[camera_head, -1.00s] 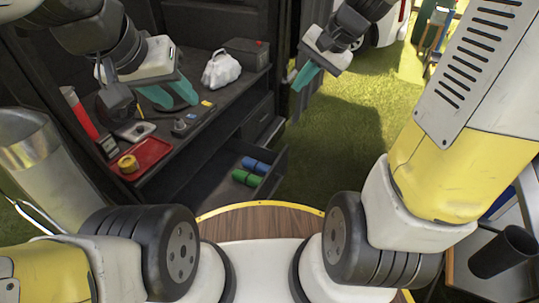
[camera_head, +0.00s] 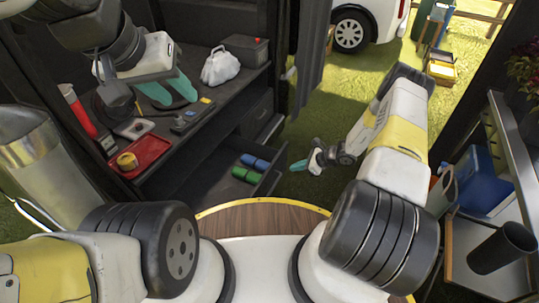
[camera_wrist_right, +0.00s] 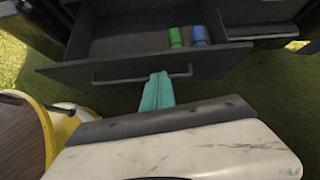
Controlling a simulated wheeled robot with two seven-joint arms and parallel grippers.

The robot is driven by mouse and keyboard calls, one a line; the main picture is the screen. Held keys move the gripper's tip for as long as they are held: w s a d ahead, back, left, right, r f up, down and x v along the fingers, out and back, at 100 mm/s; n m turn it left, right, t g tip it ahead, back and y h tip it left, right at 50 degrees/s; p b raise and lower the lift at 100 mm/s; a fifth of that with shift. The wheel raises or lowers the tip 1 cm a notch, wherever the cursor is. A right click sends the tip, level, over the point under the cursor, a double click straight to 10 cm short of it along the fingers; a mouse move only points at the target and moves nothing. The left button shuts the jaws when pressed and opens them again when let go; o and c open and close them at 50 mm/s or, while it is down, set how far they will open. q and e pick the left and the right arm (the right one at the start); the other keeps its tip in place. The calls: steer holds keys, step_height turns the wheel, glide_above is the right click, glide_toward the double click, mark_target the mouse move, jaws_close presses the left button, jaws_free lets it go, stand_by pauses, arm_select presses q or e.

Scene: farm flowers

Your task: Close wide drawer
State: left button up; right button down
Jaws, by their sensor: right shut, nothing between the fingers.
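The wide drawer (camera_head: 214,185) is pulled out from under the dark workbench, with blue and green rolls inside. Its front panel (camera_wrist_right: 70,73) and long bar handle (camera_wrist_right: 120,79) face my right gripper in the right wrist view. My right gripper (camera_head: 298,166) is shut and empty, just outside the drawer front. Its teal fingertips (camera_wrist_right: 158,82) overlap the handle's right part in the wrist view; I cannot tell whether they touch it. My left gripper (camera_head: 168,92) is open and empty above the bench top, away from the drawer.
The bench top holds a red tray (camera_head: 150,150), a white bag (camera_head: 221,66) and a dark box (camera_head: 246,50). A smaller drawer (camera_head: 257,114) sits closed beside the wide one. Grass (camera_head: 330,115) lies open to the right. A side shelf with a black cup (camera_head: 496,250) stands at right.

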steer(key=shift+m, duration=0.7)
steer(key=x, duration=0.5)
steer(key=s+x, duration=0.1)
steer(key=x, duration=0.4)
steer(key=f+x, duration=0.1)
steer(key=x, duration=0.4)
steer(key=shift+s+d, duration=0.2)
steer(key=shift+s, duration=0.05)
steer(key=shift+w+a, duration=0.25)
steer(key=shift+a, duration=0.1)
